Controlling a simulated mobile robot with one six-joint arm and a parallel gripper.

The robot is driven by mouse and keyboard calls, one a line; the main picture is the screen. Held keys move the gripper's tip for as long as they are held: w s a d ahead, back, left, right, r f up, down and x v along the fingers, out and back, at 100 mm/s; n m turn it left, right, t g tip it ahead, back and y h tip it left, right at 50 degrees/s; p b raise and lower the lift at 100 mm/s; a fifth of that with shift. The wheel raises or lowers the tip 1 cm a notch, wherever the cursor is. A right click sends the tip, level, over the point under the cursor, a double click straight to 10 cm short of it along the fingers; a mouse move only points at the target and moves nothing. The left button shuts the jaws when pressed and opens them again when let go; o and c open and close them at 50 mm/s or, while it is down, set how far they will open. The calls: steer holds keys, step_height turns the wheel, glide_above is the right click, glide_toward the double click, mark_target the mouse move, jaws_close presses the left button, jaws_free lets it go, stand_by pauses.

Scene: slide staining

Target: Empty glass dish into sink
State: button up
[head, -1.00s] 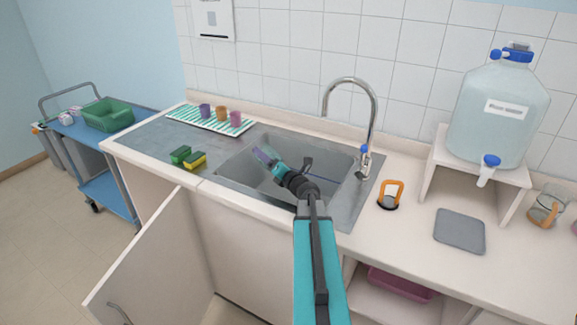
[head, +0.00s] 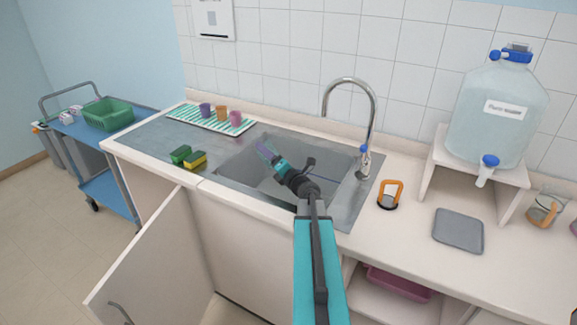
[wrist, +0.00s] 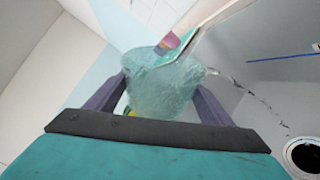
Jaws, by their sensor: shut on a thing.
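My gripper (head: 266,150) is over the left part of the grey sink basin (head: 328,163) in the head view. In the wrist view my gripper (wrist: 163,95) is shut on a clear, greenish glass dish (wrist: 162,88), with a purple finger on each side of it. The dish appears tilted in this view, and I cannot tell what it contains. It is hard to make out in the head view. The sink's round drain (wrist: 303,158) shows at the lower right of the wrist view.
A curved metal faucet (head: 373,115) stands at the sink's back right. A striped tray (head: 187,121) with small coloured cups is behind left, with green and yellow sponges (head: 187,157) nearer. A water tank (head: 497,115) stands right. A cabinet door (head: 150,262) hangs open below.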

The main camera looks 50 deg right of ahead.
mark_target(275, 152)
steer(key=shift+s+d+r+m+t, duration=0.15)
steer(key=shift+r+m, duration=0.15)
steer(key=shift+m, duration=0.25)
steer(key=shift+d+r+m+t, duration=0.15)
steer(key=shift+r+m, duration=0.15)
steer(key=shift+m, duration=0.25)
stand_by(0.6)
steer(key=shift+d, duration=0.1)
steer(key=shift+s+d+f+m, duration=0.2)
steer(key=shift+d+f+m, duration=0.1)
steer(key=shift+m, duration=0.3)
steer(key=shift+s+d, duration=0.1)
steer(key=shift+d, duration=0.1)
steer(key=shift+d+f+m, duration=0.1)
steer(key=shift+m, duration=0.2)
steer(key=shift+d+r+m+p, duration=0.1)
steer(key=shift+r+m+p, duration=0.2)
steer(key=shift+m+p, duration=0.1)
steer(key=shift+s+d+m+h, duration=0.2)
steer(key=shift+m+h, duration=0.2)
steer(key=shift+d+r+m+t+p, duration=0.15)
steer(key=shift+m+t+p, duration=0.15)
steer(key=shift+m+p, duration=0.15)
